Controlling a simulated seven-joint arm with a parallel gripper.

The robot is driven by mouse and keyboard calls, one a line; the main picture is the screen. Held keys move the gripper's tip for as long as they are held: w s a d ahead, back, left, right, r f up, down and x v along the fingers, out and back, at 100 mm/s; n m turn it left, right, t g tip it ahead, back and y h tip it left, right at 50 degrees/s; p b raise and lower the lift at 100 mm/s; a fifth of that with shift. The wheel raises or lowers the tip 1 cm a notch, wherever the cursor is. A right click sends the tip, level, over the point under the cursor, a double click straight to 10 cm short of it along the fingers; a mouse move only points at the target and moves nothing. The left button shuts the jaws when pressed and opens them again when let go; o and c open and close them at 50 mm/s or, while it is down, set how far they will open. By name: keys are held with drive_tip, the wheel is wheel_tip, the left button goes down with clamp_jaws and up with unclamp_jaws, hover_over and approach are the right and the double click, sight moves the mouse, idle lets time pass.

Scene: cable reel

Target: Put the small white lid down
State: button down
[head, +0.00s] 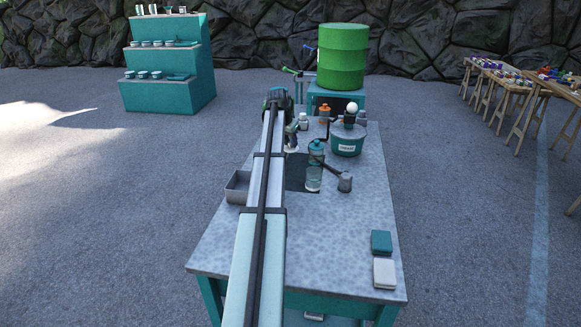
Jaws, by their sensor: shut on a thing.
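My gripper (291,143) is at the far end of my outstretched arm, pointing down over the table, just left of the teal-capped bottle. It is shut on a small white thing, which appears to be the small white lid (291,151). The lid is small in this view and partly hidden by the fingers. I cannot tell whether it touches the surface below. A white bottle (303,121) stands just behind and to the right of my gripper.
On the grey table (330,245) stand a clear teal-capped bottle (314,172), a grey mug (345,182), a teal pot (347,141) and an orange bottle (324,113). A grey tray (236,187) sits left, partly behind my arm. Two boxes (382,242) lie front right. The middle front is clear.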

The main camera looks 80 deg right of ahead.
sight(286, 151)
wheel_tip(286, 151, down, 9)
drive_tip(key=shift+f, duration=0.15)
idle(0.4)
drive_tip(key=shift+f, duration=0.15)
drive_tip(key=c, duration=0.9)
unclamp_jaws()
drive_tip(key=shift+c, duration=0.2)
drive_tip(key=v, duration=1.2)
